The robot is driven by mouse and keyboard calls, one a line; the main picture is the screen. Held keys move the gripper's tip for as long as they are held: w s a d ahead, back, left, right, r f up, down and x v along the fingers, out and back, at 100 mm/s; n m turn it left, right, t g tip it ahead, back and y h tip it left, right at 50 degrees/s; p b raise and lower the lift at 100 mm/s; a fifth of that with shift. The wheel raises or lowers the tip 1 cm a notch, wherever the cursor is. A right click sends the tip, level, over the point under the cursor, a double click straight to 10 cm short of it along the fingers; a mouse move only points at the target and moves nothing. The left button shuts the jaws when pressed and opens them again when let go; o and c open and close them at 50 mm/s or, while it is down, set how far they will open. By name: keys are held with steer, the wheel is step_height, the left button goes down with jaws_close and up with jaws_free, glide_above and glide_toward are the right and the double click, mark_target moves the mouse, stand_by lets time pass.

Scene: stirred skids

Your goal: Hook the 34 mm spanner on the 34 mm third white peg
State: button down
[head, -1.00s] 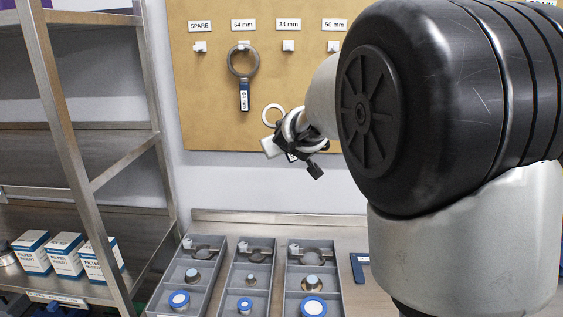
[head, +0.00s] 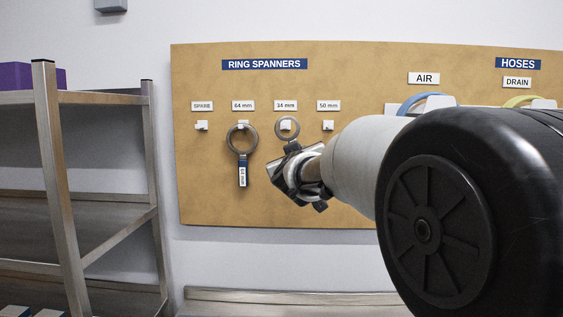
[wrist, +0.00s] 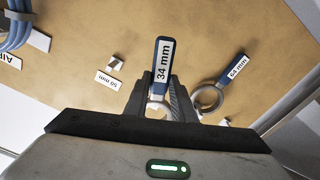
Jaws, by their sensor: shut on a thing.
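My gripper (head: 291,155) is shut on the 34 mm spanner (head: 287,137), which also shows in the wrist view (wrist: 163,62) with its blue handle and "34 mm" label between the fingers (wrist: 160,98). In the head view its ring stands up above the fingers, over the 34 mm peg. The white 34 mm peg (head: 286,125), third from the left under the "34 mm" label (head: 285,105), shows inside the ring. I cannot tell whether the peg passes through the ring or is only behind it.
The 64 mm spanner (head: 241,150) hangs on the peg to the left, close to my gripper. The 50 mm peg (head: 327,126) and the spare peg (head: 202,126) are empty. A metal shelf (head: 110,98) stands at the left.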

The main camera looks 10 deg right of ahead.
steer(key=w+d+f, duration=0.2)
steer(key=w, duration=0.8)
steer(key=shift+w, duration=0.4)
stand_by(0.4)
steer(key=shift+d, duration=0.1)
stand_by(0.5)
steer(key=c, duration=1.4)
jaws_free()
steer(key=shift+f, duration=0.1)
steer(key=shift+s+b, duration=0.1)
steer(key=shift+b, duration=0.2)
